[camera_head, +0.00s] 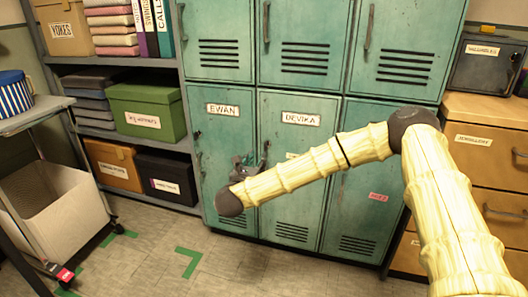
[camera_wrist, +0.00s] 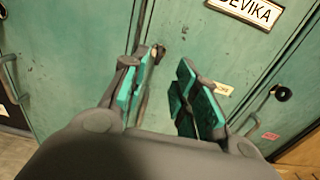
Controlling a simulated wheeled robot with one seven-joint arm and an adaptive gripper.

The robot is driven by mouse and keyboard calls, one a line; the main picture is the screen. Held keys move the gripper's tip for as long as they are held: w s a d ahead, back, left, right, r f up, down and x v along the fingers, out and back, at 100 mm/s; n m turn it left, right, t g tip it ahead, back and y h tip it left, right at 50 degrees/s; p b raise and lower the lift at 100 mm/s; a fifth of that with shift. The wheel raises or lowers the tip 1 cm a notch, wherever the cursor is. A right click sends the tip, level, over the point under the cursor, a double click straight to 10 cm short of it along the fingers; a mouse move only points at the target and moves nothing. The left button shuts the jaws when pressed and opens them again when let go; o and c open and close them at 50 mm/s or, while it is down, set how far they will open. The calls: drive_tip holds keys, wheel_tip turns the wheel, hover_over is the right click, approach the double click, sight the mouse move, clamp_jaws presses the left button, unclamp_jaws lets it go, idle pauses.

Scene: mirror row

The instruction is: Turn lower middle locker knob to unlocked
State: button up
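The lower middle locker (camera_head: 292,106) is green, with a "DEVIKA" plate that also shows in the wrist view (camera_wrist: 246,10). Its small dark knob (camera_wrist: 158,52) sits near the door's left edge, just beyond my fingertips. Which way the knob is turned is too small to tell. A long handle (camera_wrist: 143,104) runs below it, partly hidden by my left finger. My gripper (camera_wrist: 167,68) is open and empty, its teal-padded fingers pointing at the door on either side of the knob's line. In the head view my gripper (camera_head: 246,166) is in front of the door's left edge, partly hidden by my arm.
The "EWAN" locker (camera_head: 222,124) is to the left, and another lower locker with a red tag (camera_head: 378,197) is to the right. A round black knob (camera_wrist: 283,93) shows on the right locker. Shelves, a trolley (camera_head: 38,115) and wooden drawers (camera_head: 486,148) flank the row.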

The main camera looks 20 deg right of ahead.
sight(265, 147)
drive_tip(key=b+x, duration=0.1)
drive_tip(key=x, duration=0.8)
drive_tip(key=shift+b, duration=0.3)
clamp_jaws()
